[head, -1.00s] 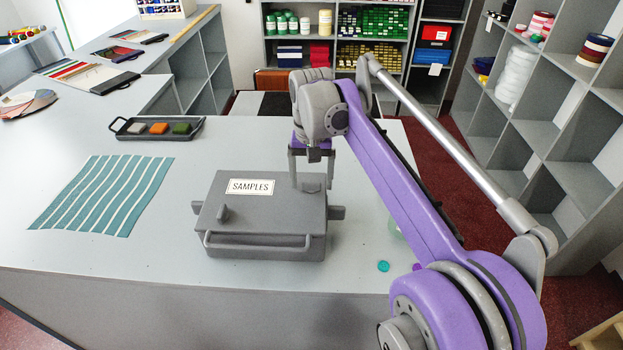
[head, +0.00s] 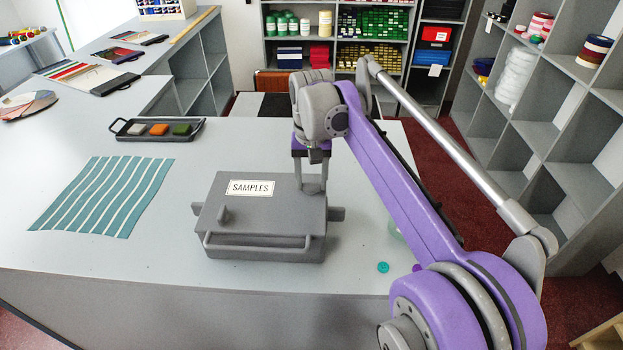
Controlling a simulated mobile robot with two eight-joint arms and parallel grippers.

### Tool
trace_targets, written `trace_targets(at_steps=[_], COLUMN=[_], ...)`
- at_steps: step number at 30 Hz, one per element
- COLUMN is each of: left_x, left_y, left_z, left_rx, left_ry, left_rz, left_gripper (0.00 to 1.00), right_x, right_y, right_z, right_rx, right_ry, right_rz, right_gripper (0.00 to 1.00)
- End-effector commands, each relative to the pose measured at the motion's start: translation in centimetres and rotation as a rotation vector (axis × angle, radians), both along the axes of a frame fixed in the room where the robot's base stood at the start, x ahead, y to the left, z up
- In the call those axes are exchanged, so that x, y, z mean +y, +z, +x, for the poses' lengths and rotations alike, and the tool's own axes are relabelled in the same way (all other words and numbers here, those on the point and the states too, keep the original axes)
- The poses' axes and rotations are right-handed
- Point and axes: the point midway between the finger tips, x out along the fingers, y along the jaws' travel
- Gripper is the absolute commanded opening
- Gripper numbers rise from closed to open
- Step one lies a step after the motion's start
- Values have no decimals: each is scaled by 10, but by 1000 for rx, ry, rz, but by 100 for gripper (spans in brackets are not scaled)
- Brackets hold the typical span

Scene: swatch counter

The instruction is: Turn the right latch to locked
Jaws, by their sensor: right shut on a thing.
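A grey box (head: 255,219) labelled SAMPLES sits on the counter with a bar handle along its front. The left latch (head: 222,214) shows as a small upright tab on the lid. My right gripper (head: 312,188) points down at the lid's right side, its fingers shut on the right latch. The fingers mostly hide that latch, so I cannot tell its exact angle or any lock mark. My left gripper is not in view.
A striped teal cloth (head: 103,195) lies left of the box. A black tray (head: 157,129) with coloured blocks is behind it. A teal button (head: 383,267) lies to the right, near my arm. The counter (head: 150,250) is clear in front of the box.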

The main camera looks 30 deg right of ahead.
Motion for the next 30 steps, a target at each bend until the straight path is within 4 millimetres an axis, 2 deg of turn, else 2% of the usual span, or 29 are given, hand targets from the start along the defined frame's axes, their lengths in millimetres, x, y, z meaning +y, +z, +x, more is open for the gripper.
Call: trace_targets(at_steps=[8, 30], left_x=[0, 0], left_y=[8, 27], left_z=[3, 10], left_rx=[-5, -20], left_ry=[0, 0], left_rz=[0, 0], left_gripper=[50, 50], right_x=[0, 0], right_y=[1, 1], right_z=[0, 0], right_rx=[-1, 0], right_ry=[164, 861], right_rz=[-1, 0], right_gripper=[0, 0])
